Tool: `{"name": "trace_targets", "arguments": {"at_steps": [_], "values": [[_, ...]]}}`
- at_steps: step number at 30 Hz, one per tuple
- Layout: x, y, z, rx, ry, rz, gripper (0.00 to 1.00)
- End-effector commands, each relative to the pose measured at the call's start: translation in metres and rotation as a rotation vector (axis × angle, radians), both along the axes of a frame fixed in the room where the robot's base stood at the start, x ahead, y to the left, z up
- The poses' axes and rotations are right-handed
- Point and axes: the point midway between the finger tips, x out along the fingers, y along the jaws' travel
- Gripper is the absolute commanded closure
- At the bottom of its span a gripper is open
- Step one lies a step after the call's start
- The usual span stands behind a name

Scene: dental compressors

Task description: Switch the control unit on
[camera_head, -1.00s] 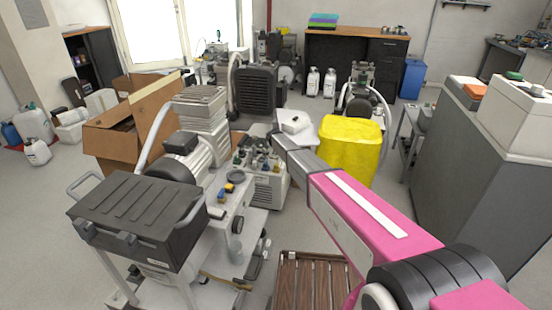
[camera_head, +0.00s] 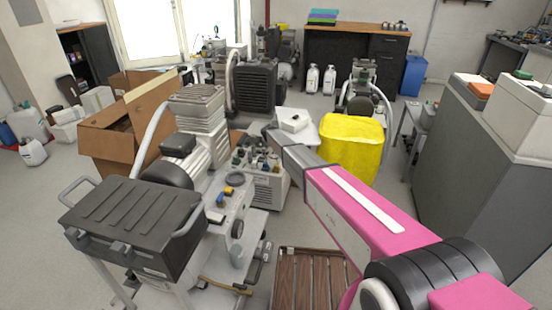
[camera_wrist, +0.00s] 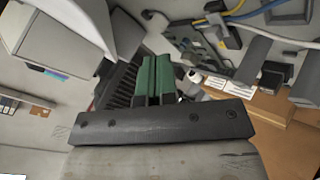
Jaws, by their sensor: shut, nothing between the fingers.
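My gripper (camera_wrist: 153,80) shows in the wrist view as two dark fingers with green pads, closed together with nothing between them. In the head view my pink arm reaches forward to a white wrist part near the middle, and the fingers cannot be made out there. No part is clearly marked as the control unit. A pale box with a blue and pink label (camera_wrist: 48,72) is at the upper left of the wrist view, apart from the fingers. A white box with a green knob (camera_head: 522,74) stands on the grey cabinet at the right of the head view.
A compressor cart with a black tray lid (camera_head: 135,222) stands close at left. A yellow container (camera_head: 350,148) is just beyond my arm. The grey cabinet (camera_head: 470,165) bounds the right. An open cardboard box (camera_head: 108,150) is at left, and a slatted wooden piece (camera_head: 312,280) lies low in front.

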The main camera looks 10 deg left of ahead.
Motion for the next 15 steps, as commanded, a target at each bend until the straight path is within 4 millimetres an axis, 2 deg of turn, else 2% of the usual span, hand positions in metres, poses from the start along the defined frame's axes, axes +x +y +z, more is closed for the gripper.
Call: {"name": "trace_targets", "arguments": {"at_steps": [7, 15], "values": [[0.000, -0.002, -0.016, -0.001, 0.001, 0.000, 1.00], [0.000, -0.006, -0.048, 0.000, 0.001, -0.001, 1.00]]}}
